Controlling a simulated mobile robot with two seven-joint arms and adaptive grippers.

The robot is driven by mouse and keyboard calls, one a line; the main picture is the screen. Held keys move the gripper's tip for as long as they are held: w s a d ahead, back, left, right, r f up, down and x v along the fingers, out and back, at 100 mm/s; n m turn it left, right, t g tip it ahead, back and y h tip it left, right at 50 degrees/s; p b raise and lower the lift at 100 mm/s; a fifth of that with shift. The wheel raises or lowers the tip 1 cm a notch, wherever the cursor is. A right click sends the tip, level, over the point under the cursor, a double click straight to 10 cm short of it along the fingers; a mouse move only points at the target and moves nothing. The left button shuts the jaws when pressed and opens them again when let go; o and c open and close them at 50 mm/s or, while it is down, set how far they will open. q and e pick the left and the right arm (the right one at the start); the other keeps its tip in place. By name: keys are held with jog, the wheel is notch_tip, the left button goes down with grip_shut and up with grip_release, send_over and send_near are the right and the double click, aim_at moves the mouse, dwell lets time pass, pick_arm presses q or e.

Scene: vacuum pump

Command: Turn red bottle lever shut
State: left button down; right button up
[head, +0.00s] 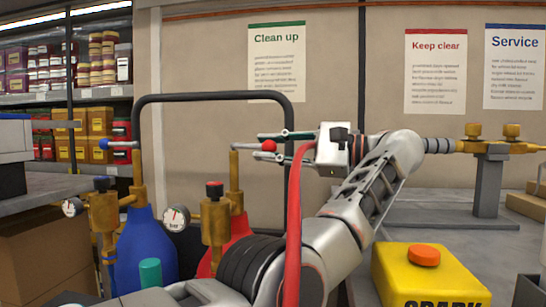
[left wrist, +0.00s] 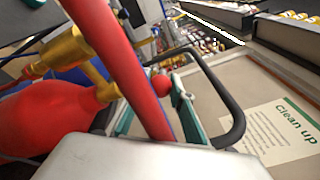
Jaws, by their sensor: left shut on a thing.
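The red bottle (head: 236,235) stands behind a brass regulator, with a brass stem (head: 235,172) rising from it. Its lever has a red ball knob (head: 268,146) at the end. My left gripper (head: 263,147) reaches in from the right, with one finger above and one below the knob, shut on the lever. In the left wrist view the red knob (left wrist: 162,85) is beside a teal-edged finger, and the red bottle (left wrist: 45,118) lies at the left. The gripper body and a red hose (head: 294,220) hide part of the lever's surroundings. My right gripper is not in view.
A blue bottle (head: 146,250) with a blue-knobbed lever (head: 120,144) stands left of the red one. A black frame bar (head: 220,97) arches behind both. A pressure gauge (head: 176,218) sits in front. A yellow box (head: 425,278) with an orange button stands at the right.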

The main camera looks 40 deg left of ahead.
pick_arm(q)
jog(key=shift+f, duration=0.15)
dwell(0.3)
jog(key=c, duration=1.8)
grip_release()
jog(key=shift+o, duration=0.2)
